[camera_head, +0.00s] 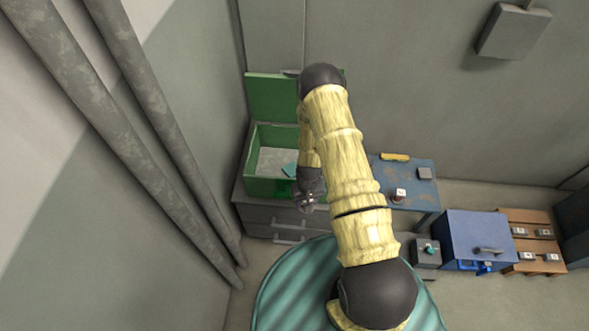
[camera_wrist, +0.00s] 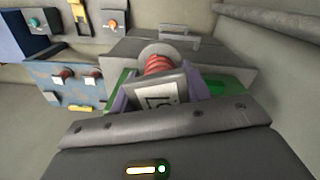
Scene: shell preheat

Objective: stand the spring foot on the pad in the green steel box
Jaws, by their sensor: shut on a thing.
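The green steel box (camera_head: 262,183) stands on a grey drawer cabinet, its lid (camera_head: 270,97) open against the wall. Its pale floor shows, with a teal patch (camera_head: 290,169) near my arm; I cannot tell if this is the pad. My gripper (camera_head: 307,200) is at the box's front right, partly hidden by my arm. In the wrist view my gripper (camera_wrist: 158,95) is shut on the spring foot (camera_wrist: 157,66), which has a red coil, a grey disc and a white marked plate. Green parts of the box show beside the fingers.
A blue table (camera_head: 418,200) right of my arm carries a yellow bar (camera_head: 395,157), a grey block (camera_head: 424,173) and a red piece with a white top (camera_head: 398,193). A blue cabinet (camera_head: 480,235) stands further right. Pipes (camera_head: 155,110) run along the left wall.

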